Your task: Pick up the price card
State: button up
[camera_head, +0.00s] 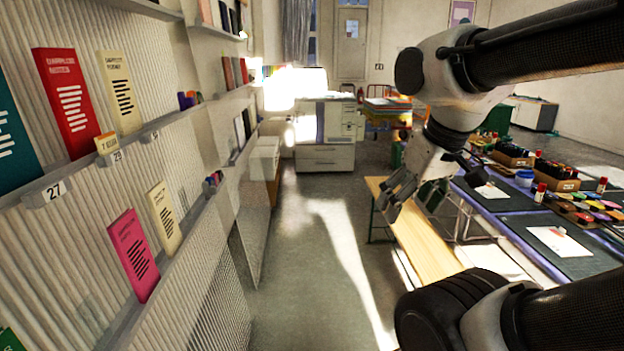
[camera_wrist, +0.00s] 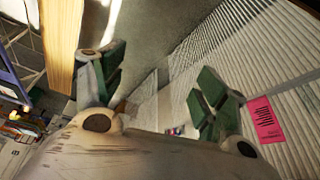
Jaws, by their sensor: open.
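A small orange card (camera_head: 107,142) with dark print, which looks like the price card, stands on the upper left shelf edge. It is in front of the gap between a red booklet (camera_head: 68,103) and a cream booklet (camera_head: 120,90). My gripper (camera_head: 397,190) is open and empty, well to the right of the shelf, above the walkway side of a bench. I cannot make out the orange card in the wrist view.
White number tags, such as 27 (camera_head: 55,190), are on the shelf edge. A pink booklet (camera_head: 134,254) stands on the lower shelf and shows in the wrist view (camera_wrist: 267,120). A wooden bench (camera_head: 425,245) and craft table (camera_head: 515,220) are at right. The aisle floor (camera_head: 310,260) is clear.

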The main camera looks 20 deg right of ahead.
jog(key=m+t+y, duration=0.2)
jog(key=m+y, duration=1.5)
jog(key=m, duration=0.5)
send_near(108, 137)
jog(key=a, duration=0.1)
jog(key=x, duration=0.8)
jog(key=shift+w, duration=0.1)
jog(key=c, duration=0.9)
jog(key=shift+o, duration=0.2)
